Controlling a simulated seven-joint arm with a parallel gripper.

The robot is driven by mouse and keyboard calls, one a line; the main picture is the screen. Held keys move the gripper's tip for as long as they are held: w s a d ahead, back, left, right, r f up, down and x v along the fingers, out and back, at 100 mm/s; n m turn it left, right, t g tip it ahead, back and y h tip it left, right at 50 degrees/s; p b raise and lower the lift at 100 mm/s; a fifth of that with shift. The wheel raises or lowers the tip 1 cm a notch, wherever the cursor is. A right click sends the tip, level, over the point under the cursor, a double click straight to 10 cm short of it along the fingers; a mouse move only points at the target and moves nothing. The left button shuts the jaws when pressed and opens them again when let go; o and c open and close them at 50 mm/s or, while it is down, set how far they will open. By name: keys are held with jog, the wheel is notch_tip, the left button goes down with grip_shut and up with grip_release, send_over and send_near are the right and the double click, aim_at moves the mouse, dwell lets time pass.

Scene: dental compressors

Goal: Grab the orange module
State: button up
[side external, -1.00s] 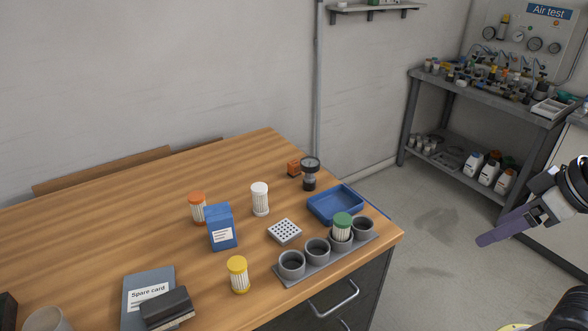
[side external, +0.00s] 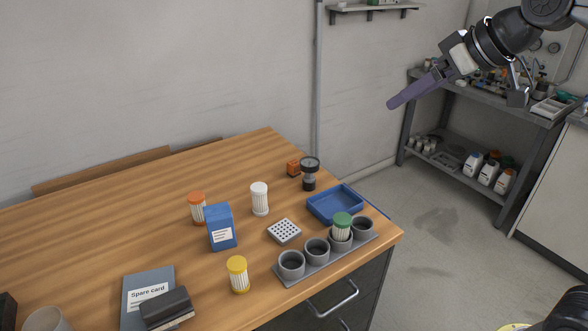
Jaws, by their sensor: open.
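A small orange block (side external: 294,167) sits at the far right of the wooden table, next to a dark gauge-topped fitting (side external: 309,175). A white ribbed cartridge with an orange cap (side external: 197,207) stands upright near the table's middle, partly hidden by a blue box (side external: 221,228). My gripper (side external: 392,104), with long purple fingers, is in the air at the upper right, beyond the table's right edge and well apart from both orange things. It is seen from the side, and its fingers overlap in the picture. Nothing shows between them.
A white-capped cartridge (side external: 260,199), a perforated block (side external: 284,231) and a blue tray (side external: 335,204) stand mid-table. A cup rack (side external: 327,259) holds a green-capped cartridge (side external: 342,227) near the front edge. A yellow-capped cartridge (side external: 238,274) stands in front.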

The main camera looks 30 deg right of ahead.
jog(key=w+d+f, duration=0.1)
jog(key=w+f, duration=0.3)
jog(key=w, duration=0.8)
jog(key=w+f, duration=0.3)
jog(key=w, duration=0.8)
jog(key=w+f+g, duration=0.1)
jog(key=w+f, duration=0.1)
jog(key=f, duration=0.3)
jog(key=w+d+f, duration=0.1)
jog(key=w+f, duration=0.2)
jog(key=f, duration=0.3)
jog(key=w+f+g, duration=0.1)
jog(key=w+f, duration=0.1)
jog(key=f, duration=0.3)
jog(key=shift+w+d+f+m+g+y, duration=0.15)
jog(key=shift+d+f+m+g+y, duration=0.15)
jog(key=shift+d+m, duration=0.1)
send_near(297, 163)
jog(key=x, duration=0.4)
jog(key=shift+w+a+f, duration=0.2)
jog(key=shift+w, duration=0.05)
jog(key=shift+x, duration=2.95)
jog(key=shift+s+d+f, duration=0.1)
jog(key=shift+d, duration=0.05)
grip_shut()
